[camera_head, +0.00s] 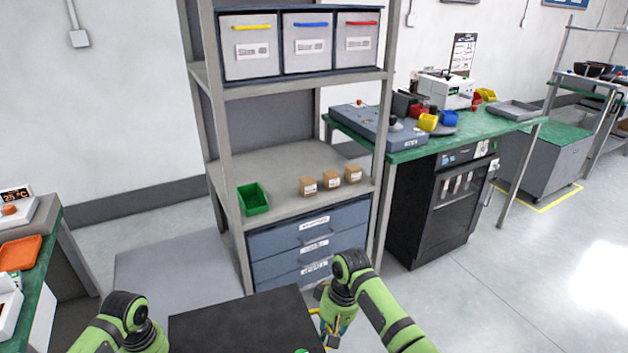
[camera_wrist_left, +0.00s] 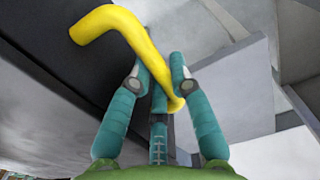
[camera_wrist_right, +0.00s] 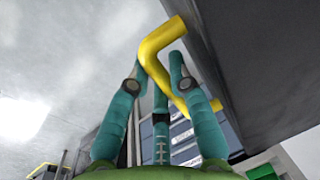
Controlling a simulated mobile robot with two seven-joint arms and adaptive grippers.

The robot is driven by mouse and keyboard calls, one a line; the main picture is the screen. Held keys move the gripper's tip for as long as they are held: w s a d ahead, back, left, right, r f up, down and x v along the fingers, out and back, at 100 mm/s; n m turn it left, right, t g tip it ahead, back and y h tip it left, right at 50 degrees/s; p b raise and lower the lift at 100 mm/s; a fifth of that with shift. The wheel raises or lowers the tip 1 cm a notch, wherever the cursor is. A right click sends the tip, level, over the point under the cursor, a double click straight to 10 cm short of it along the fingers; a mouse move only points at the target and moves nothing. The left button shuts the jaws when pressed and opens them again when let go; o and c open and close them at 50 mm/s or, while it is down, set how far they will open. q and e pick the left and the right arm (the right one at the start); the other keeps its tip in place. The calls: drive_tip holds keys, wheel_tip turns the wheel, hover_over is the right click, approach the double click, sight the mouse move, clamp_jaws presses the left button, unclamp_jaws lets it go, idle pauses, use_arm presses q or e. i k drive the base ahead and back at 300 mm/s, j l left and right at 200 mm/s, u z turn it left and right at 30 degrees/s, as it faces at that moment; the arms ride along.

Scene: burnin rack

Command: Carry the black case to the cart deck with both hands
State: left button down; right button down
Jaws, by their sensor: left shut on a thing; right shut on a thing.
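The black case (camera_head: 245,322) is at the bottom of the head view, held level between my two arms. It has a yellow handle on each side. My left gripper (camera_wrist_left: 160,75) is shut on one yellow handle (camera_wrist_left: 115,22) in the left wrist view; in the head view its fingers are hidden. My right gripper (camera_head: 328,335) is at the case's right side. In the right wrist view it (camera_wrist_right: 160,75) is shut on the other yellow handle (camera_wrist_right: 160,42). A flat grey surface (camera_head: 170,270) lies left of the rack; I cannot tell whether it is the cart deck.
A grey rack (camera_head: 280,165) with bins, small boxes and blue drawers (camera_head: 310,245) stands just ahead. A green-topped bench (camera_head: 490,125) with a black cabinet (camera_head: 440,205) is to the right. A green-edged table (camera_head: 50,265) is at left. Floor at right is clear.

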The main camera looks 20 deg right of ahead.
sight(567, 139)
drive_tip(key=l+z, duration=0.45)
drive_tip(key=i+l+z, duration=0.15)
drive_tip(key=z, duration=0.35)
drive_tip(key=i+l+z, duration=0.15)
drive_tip(key=z, duration=0.3)
drive_tip(key=i+l+z, duration=0.25)
drive_tip(key=z, duration=0.2)
drive_tip(key=i+l+z, duration=0.2)
drive_tip(key=i+z, duration=0.15)
drive_tip(key=i+l+z, duration=0.1)
drive_tip(key=i+z, duration=0.25)
drive_tip(key=i, duration=1.55)
drive_tip(key=i+l+u, duration=0.15)
drive_tip(key=i, duration=0.6)
drive_tip(key=i+u, duration=0.35)
drive_tip(key=i, duration=0.45)
drive_tip(key=i+u, duration=0.25)
drive_tip(key=i, duration=0.6)
